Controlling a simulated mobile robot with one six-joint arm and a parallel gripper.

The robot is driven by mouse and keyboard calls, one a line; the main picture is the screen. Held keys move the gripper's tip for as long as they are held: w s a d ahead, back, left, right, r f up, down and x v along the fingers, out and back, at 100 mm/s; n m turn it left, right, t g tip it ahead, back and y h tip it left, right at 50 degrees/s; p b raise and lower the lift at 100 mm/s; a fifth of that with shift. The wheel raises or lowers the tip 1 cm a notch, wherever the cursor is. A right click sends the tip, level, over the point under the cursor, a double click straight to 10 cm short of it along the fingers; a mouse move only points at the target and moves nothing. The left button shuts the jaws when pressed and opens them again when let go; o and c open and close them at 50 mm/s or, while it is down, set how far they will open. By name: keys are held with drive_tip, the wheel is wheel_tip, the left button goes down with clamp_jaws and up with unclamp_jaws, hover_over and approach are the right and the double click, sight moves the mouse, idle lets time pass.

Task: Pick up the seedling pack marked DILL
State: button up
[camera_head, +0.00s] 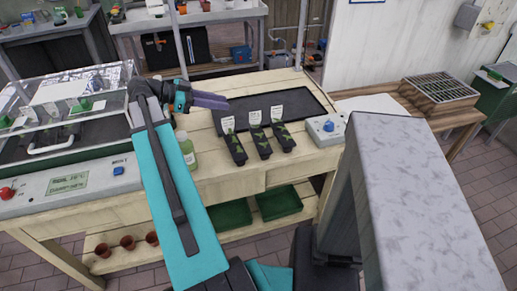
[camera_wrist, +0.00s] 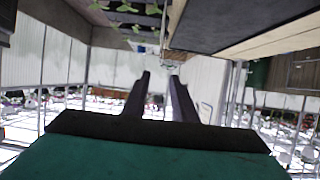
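Three dark seedling packs stand in a row on the wooden bench: a left pack (camera_head: 236,150), a middle pack (camera_head: 261,145) and a right pack (camera_head: 284,138). Each has green leaves and a white label; the lettering is too small to read, so I cannot tell which says DILL. My gripper (camera_head: 225,102) is in the air behind and left of the packs, its fingers pointing right. In the wrist view my gripper (camera_wrist: 160,76) has its two fingers apart with nothing between them. Some green leaves (camera_wrist: 135,8) show at that view's top edge.
A dark tray (camera_head: 290,101) lies behind the packs. A control box (camera_head: 326,126) with a blue knob stands right of them, and a pale green bottle (camera_head: 186,149) left. A clear-lidded case (camera_head: 75,110) fills the bench's left end. Bare wood lies in front of the packs.

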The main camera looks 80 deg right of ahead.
drive_tip(key=shift+f+b, duration=0.55)
drive_tip(key=shift+f, duration=0.4)
drive_tip(key=p, duration=0.1)
approach(255, 113)
drive_tip(key=shift+x, duration=2.5)
drive_tip(key=shift+d, duration=0.15)
drive_tip(key=shift+p+x, duration=1.05)
drive_tip(key=shift+x, duration=1.5)
clamp_jaws()
